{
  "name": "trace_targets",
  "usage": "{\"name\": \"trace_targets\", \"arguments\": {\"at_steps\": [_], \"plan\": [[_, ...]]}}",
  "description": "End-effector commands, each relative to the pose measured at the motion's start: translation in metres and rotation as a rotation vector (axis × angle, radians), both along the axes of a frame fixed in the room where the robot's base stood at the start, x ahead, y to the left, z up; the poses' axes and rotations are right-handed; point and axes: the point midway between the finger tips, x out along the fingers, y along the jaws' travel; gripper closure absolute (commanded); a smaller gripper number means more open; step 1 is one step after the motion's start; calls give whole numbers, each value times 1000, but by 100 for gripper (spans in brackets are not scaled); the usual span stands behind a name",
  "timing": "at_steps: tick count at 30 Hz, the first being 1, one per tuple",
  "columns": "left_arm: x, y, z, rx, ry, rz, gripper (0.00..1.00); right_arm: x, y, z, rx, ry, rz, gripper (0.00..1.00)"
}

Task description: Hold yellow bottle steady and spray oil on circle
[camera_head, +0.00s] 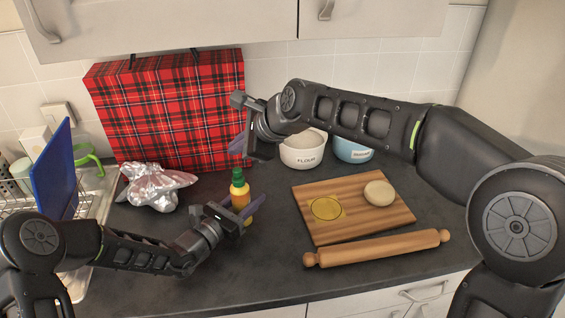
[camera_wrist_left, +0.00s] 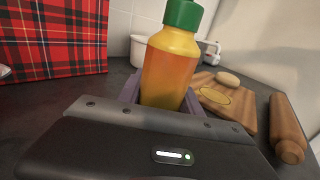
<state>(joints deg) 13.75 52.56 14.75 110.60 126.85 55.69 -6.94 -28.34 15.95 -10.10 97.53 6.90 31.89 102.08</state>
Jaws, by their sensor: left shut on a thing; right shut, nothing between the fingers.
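The yellow bottle (camera_head: 239,189) with a green cap stands upright on the dark counter, left of the cutting board. My left gripper (camera_head: 250,212) is shut on the bottle's lower body; in the left wrist view the bottle (camera_wrist_left: 170,68) rises between its fingers. The yellow circle (camera_head: 327,208) lies on the left part of the wooden cutting board (camera_head: 353,222); it also shows in the left wrist view (camera_wrist_left: 214,96). My right gripper (camera_head: 240,146) is shut and empty, raised above and behind the bottle, in front of the plaid case.
A pale dough ball (camera_head: 379,193) lies on the board, with a rolling pin (camera_head: 378,248) in front. A flour bowl (camera_head: 303,151) and a blue bowl (camera_head: 353,149) stand behind. A red plaid case (camera_head: 165,105), crumpled foil (camera_head: 155,186) and a dish rack are at left.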

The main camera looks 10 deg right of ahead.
Motion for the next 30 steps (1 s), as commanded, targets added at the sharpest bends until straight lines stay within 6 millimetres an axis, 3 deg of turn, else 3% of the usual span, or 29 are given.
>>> {"name": "trace_targets", "arguments": {"at_steps": [12,13,22,30], "plan": [[0,1,-1,1,3,1,100,0,0,0,0,0,0,100],[0,1,-1,1,3,1,57,0,0,0,0,0,0,100],[0,0,-1,1,1,1,33,0,0,0,0,0,0,100],[0,1,0,1,1,0,33,0,0,0,0,0,0,100]]}}
